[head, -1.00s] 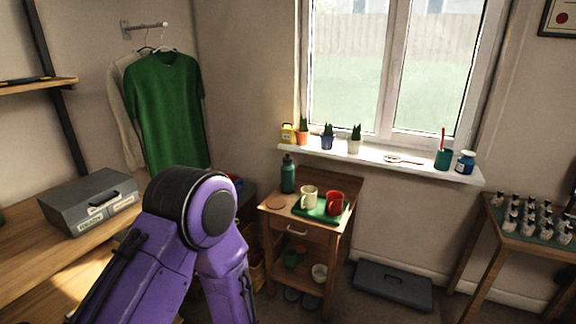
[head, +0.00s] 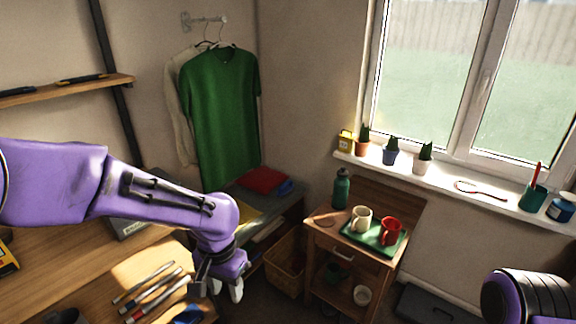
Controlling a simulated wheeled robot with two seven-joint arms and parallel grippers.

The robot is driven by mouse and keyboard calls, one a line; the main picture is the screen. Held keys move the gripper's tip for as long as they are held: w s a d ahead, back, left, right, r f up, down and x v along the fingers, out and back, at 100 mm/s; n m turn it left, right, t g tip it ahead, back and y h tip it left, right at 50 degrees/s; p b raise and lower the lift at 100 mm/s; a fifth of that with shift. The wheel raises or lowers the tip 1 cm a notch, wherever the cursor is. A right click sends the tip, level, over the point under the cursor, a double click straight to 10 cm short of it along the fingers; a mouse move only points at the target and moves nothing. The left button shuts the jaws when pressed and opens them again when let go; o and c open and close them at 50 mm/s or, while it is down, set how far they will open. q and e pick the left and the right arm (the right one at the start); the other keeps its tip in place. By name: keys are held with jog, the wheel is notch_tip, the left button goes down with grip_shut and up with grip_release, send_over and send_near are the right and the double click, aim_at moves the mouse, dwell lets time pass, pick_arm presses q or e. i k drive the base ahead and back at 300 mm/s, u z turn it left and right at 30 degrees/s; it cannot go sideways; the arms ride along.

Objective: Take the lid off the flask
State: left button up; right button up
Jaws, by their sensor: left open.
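The green flask (head: 341,189) stands upright at the back left of the small wooden cabinet top. Its dark lid (head: 342,172) is on it. My left gripper (head: 236,291) points down above the floor gap by the workbench's right end, left of and nearer than the flask. It is open, with nothing seen between its pale fingertips. My right arm shows only as a purple and black part at the lower right, and its gripper is out of view.
A green tray (head: 373,238) with a cream mug (head: 361,219) and a red mug (head: 391,231) sits right of the flask. A round brown coaster (head: 325,219) lies in front of it. A wicker basket (head: 284,272) stands left of the cabinet.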

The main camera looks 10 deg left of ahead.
aim_at(343, 172)
jog(key=u, duration=0.55)
jog(key=i, duration=1.85)
jog(key=z, duration=1.2)
jog(key=i, duration=0.65)
jog(key=z, duration=0.75)
